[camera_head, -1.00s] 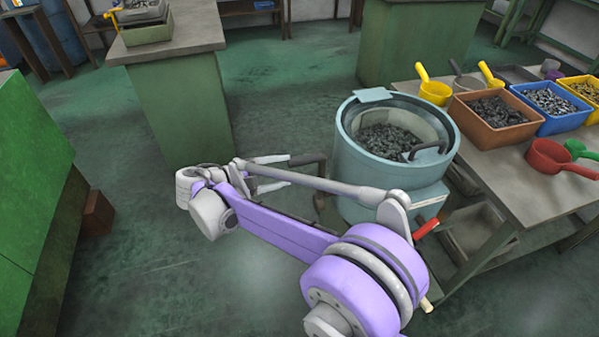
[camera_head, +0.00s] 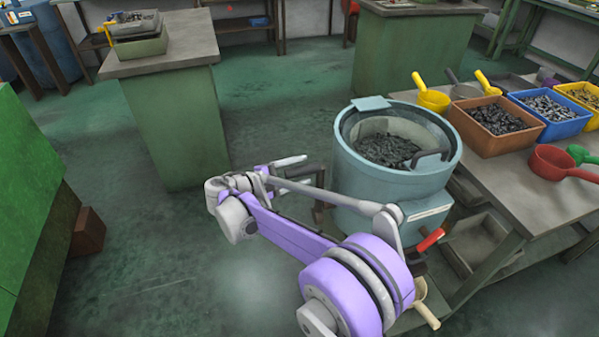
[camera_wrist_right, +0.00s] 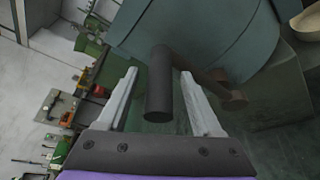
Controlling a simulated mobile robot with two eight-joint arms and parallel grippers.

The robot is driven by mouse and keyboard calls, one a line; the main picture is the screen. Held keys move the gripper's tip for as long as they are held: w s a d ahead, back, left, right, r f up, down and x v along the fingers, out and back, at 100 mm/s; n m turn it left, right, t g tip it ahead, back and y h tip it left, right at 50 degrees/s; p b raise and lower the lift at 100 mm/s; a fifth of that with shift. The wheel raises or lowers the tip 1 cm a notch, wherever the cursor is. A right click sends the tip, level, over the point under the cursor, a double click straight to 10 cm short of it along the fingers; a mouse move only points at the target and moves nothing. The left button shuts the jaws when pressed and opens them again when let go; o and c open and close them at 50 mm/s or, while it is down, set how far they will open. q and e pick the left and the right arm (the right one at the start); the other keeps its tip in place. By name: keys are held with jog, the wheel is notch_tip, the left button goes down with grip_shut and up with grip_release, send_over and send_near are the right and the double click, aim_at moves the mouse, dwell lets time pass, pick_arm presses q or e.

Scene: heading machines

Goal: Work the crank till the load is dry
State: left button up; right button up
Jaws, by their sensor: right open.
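The teal drum machine (camera_head: 385,190) stands beside the bench, its lid open. A load of dark metal pieces (camera_head: 388,150) lies inside it; I cannot tell whether it is wet. The crank's dark handle (camera_head: 304,172) sticks out from the drum's left side. My right gripper (camera_head: 306,172) is open at the handle. In the right wrist view the handle (camera_wrist_right: 160,88) lies between the spread fingers of my right gripper (camera_wrist_right: 160,85), with visible gaps on both sides. The brown crank arm (camera_wrist_right: 220,85) runs from it beside the drum wall. My left gripper is not in view.
The bench (camera_head: 505,190) on the right holds an orange bin (camera_head: 495,125), a blue bin (camera_head: 549,112) and several scoops. A red-gripped lever (camera_head: 431,239) is at the drum's front.

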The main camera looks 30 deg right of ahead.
jog(key=shift+d, duration=0.15)
grip_shut()
dwell(1.4)
